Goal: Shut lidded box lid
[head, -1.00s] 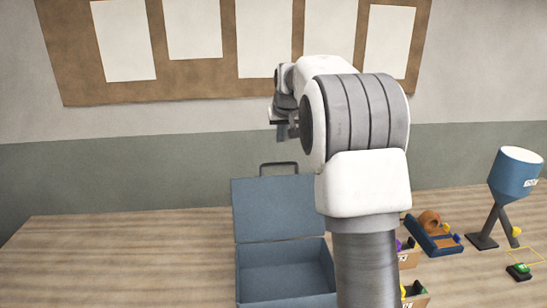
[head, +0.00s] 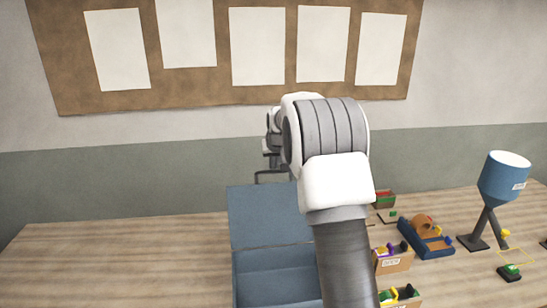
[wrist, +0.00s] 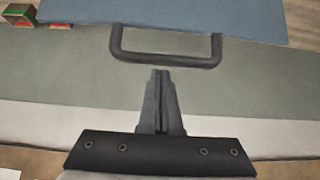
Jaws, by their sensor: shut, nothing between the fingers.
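The blue lidded box stands on the table with its lid (head: 268,214) raised upright and its interior (head: 275,262) open toward me. A dark handle sits on the lid's upper edge; it shows in the wrist view (wrist: 165,57) and partly in the head view (head: 271,172). In the wrist view my gripper (wrist: 160,75) is shut and empty, its fingertips just below the handle's bar in the picture. I cannot tell whether they touch. In the head view my arm hides the right part of the box, and the fingers are small and hard to make out above the handle.
A pinboard with papers hangs on the wall behind. The table left of the box (head: 120,262) is clear.

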